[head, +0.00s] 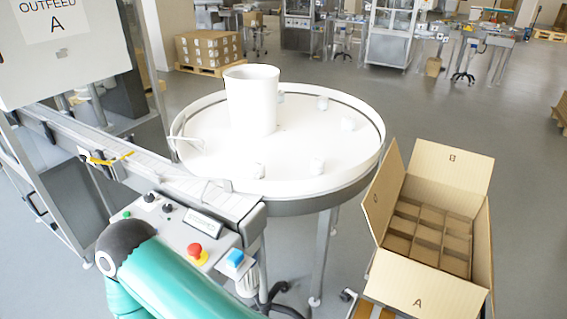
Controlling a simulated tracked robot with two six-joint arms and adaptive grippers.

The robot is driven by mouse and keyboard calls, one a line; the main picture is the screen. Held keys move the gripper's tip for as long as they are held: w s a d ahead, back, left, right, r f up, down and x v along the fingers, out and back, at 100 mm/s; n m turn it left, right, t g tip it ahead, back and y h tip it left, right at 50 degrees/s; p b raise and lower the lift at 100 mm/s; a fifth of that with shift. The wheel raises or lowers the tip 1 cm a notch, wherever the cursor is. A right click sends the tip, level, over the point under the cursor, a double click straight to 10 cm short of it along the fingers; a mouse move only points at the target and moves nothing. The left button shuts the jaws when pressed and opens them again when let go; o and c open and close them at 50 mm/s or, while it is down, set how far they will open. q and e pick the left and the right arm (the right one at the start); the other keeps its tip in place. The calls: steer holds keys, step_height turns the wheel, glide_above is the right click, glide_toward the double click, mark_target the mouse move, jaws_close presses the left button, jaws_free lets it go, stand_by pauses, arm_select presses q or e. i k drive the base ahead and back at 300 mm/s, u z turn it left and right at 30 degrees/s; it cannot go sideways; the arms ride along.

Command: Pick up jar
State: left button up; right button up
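Neither of my grippers shows; only a teal arm link of mine is at the lower left.
An open cardboard box (420,285) with a divider grid stands at the right, its flaps raised. A conveyor (150,170) runs to the round table from the left. A control panel with a red button (195,251) is in front. Open floor lies behind.

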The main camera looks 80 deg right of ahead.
mark_target(317, 165)
steer(key=u, duration=0.25)
steer(key=i, duration=0.7)
steer(key=z, duration=0.3)
steer(key=k, duration=0.15)
steer(key=z, duration=1.25)
steer(key=i, duration=0.15)
steer(key=z, duration=2.5)
